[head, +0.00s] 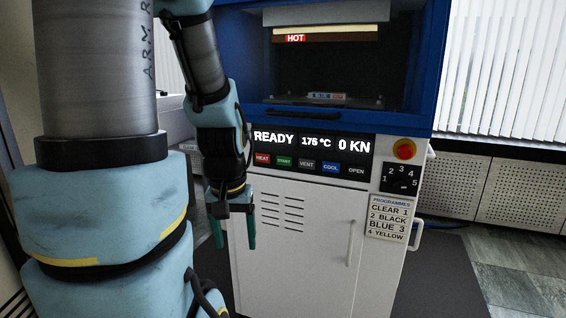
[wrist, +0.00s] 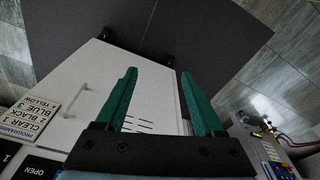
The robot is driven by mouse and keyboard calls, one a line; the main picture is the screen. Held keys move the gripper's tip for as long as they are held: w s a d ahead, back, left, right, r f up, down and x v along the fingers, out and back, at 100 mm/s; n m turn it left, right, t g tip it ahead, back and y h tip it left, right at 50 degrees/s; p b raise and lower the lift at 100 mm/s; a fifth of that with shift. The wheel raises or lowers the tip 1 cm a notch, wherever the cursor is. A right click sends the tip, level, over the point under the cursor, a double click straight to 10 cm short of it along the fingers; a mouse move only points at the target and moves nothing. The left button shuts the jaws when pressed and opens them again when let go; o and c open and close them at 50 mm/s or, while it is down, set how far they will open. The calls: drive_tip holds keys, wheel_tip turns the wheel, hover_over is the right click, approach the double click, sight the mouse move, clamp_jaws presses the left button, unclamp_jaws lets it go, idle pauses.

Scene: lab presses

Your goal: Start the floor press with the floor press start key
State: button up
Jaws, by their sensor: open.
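The floor press (head: 300,240) is a blue and white cabinet with a dark display reading READY, about 175 °C and 0 KN. Below the display is a key row: red HEAT (head: 262,159), green start key (head: 284,161), grey VENT, blue COOL (head: 331,168) and black OPEN. My gripper (head: 235,245) is open and empty, with green fingers pointing down in front of the white cabinet front, below and left of the start key. In the wrist view my gripper (wrist: 158,72) is over the white cabinet door. The start key is not visible there; the OPEN key (wrist: 42,168) shows at the lower left.
A red emergency knob (head: 404,149) and a numbered dial (head: 401,179) sit right of the display, above a programme card (head: 387,217). The press chamber (head: 335,65) shows a HOT label. A door handle (head: 350,242) juts from the cabinet. Floor is clear at right.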

clamp_jaws()
idle(0.3)
idle(1.1)
